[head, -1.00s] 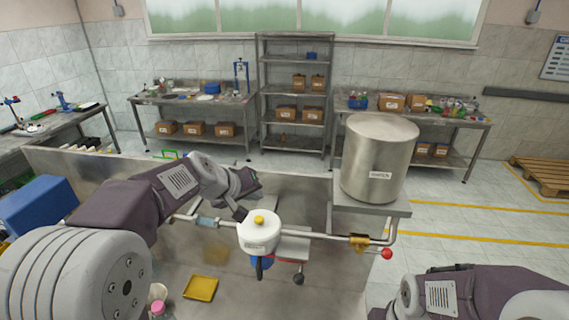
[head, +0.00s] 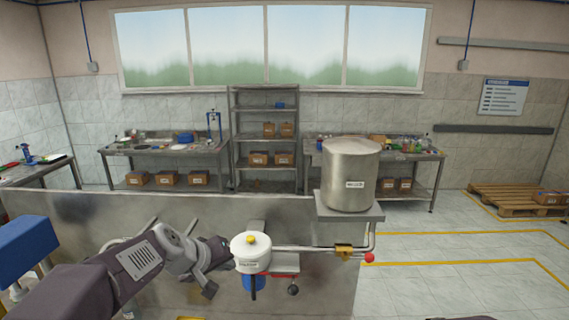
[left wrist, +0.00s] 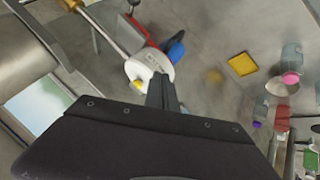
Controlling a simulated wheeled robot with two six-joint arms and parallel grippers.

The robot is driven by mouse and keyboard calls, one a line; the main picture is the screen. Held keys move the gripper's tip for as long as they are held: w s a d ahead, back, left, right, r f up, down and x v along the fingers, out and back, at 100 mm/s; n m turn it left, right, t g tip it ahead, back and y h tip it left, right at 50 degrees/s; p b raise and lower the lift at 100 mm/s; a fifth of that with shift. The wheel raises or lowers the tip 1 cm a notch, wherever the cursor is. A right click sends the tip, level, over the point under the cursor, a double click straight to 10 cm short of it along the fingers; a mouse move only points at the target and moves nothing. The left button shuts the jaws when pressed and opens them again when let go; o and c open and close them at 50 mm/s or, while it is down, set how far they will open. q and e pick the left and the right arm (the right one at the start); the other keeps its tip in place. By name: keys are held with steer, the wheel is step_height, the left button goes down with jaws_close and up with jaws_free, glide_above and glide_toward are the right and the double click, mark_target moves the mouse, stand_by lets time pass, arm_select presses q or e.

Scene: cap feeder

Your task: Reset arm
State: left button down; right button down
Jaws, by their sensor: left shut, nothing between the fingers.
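My left gripper (head: 208,290) is shut and empty. It is in front of the steel panel, left of and below the white round feeder pot (head: 250,254) with a yellow knob, and looks apart from it. In the left wrist view the shut fingers (left wrist: 161,92) point toward the white pot (left wrist: 150,64), overlapping its lower edge in the picture. My right gripper is out of view; only a sliver of dark arm shows at the bottom edge of the head view.
A steel tank (head: 349,180) stands on a bracket right of the pot. A pipe (head: 315,248) runs to a yellow valve (head: 344,252) and red knob (head: 369,258). A yellow tray (left wrist: 243,64) and bottles (left wrist: 291,62) lie beyond the fingers. Open floor is at the right.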

arm_select(q)
steer(key=s+a+f+m+g+y+b, duration=0.15)
steer(key=s+f+b, duration=0.35)
steer(key=f, duration=0.5)
steer(key=s+d+f+m+g+b, duration=0.15)
steer(key=s+f+b, duration=0.25)
steer(key=s+f, duration=0.45)
steer(key=s+a+f+g+y+b, duration=0.1)
steer(key=s+a+f+g+b, duration=0.2)
steer(key=f, duration=0.9)
steer(key=s+a+f+m+g, duration=0.1)
steer(key=s+f, duration=0.1)
steer(key=s, duration=0.5)
steer(key=shift+f+y, duration=0.2)
steer(key=shift+y, duration=0.15)
